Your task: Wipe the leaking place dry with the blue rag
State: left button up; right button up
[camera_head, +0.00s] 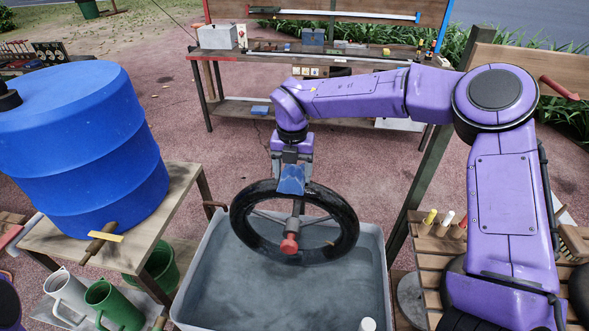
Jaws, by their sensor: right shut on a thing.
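A black ring-shaped tube or tyre (341,247) is held at a tilt over a grey tub (192,285). A bracket with a red knob (289,245) shows in its middle. My right gripper (291,166) is above the ring's top edge, pointing down, shut on the blue rag (291,181). The rag hangs over the top part of the ring; I cannot tell if it touches. The leaking place cannot be made out. My left gripper is out of view.
A large blue barrel (85,140) stands on a wooden bench (185,190) at left. A grey jug (65,290) and a green jug (112,303) are below it. A slatted table (432,270) with markers is at right. A workbench (215,65) stands behind.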

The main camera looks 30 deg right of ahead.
jog(key=shift+s+a+f+b, duration=0.15)
jog(key=shift+s+a+b, duration=0.4)
jog(key=shift+s, duration=0.3)
jog(key=shift+w+d+p, duration=0.45)
jog(key=shift+w+d, duration=0.05)
jog(key=shift+w, duration=0.15)
jog(key=shift+w+d, duration=0.35)
jog(key=shift+w, duration=0.1)
jog(key=shift+w+d+p, duration=0.2)
jog(key=shift+w+p, duration=0.05)
jog(key=shift+p, duration=0.1)
jog(key=shift+w+d, duration=0.15)
jog(key=shift+w, duration=0.1)
notch_tip(320, 180, up, 7)
jog(key=p, duration=0.5)
